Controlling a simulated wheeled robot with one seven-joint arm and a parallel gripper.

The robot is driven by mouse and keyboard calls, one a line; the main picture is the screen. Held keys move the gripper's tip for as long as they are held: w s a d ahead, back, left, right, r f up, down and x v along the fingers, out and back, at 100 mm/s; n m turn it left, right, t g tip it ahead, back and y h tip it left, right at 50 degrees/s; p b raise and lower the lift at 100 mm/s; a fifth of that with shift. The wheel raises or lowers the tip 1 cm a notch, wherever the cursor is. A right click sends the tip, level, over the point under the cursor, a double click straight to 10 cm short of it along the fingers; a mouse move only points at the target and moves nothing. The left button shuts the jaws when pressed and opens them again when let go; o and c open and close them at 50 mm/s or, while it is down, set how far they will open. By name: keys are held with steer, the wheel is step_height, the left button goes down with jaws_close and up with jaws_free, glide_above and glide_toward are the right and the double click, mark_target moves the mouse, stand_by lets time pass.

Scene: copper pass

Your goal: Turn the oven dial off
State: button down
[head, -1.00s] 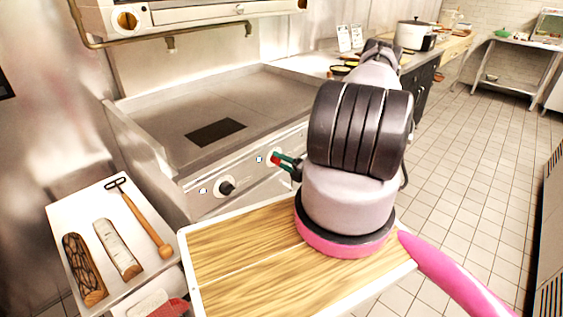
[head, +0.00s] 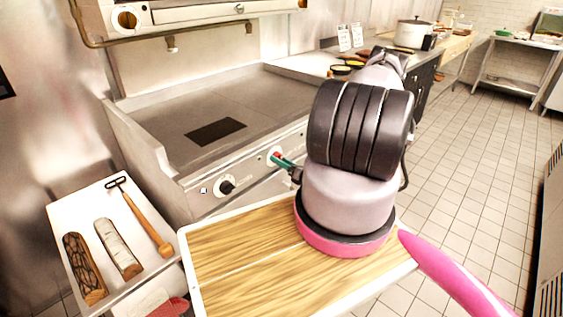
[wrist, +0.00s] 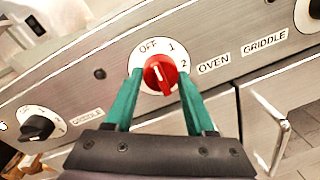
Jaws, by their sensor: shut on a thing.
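The oven dial (wrist: 162,73) is a red knob on a white round plate marked OFF, 1 and 2, with an OVEN label to its right. It is on the steel front panel of the griddle unit. My gripper (wrist: 157,80) has its two green fingers on either side of the knob, shut on it. In the head view my gripper (head: 280,159) reaches the panel, and the dial (head: 274,154) is partly hidden behind the fingers.
A black griddle dial (wrist: 36,126) is to the left and another (wrist: 314,8) to the upper right. A small round lamp (wrist: 100,73) beside the oven dial is dark. A wooden board (head: 235,245) and a tray (head: 65,195) with utensils lie in front. Tiled floor is open at right.

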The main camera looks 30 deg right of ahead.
steer(key=shift+s+f+n, duration=0.1)
steer(key=shift+n, duration=0.2)
steer(key=shift+c, duration=1.2)
jaws_free()
steer(key=v, duration=1)
steer(key=shift+s, duration=0.35)
steer(key=shift+d, duration=0.15)
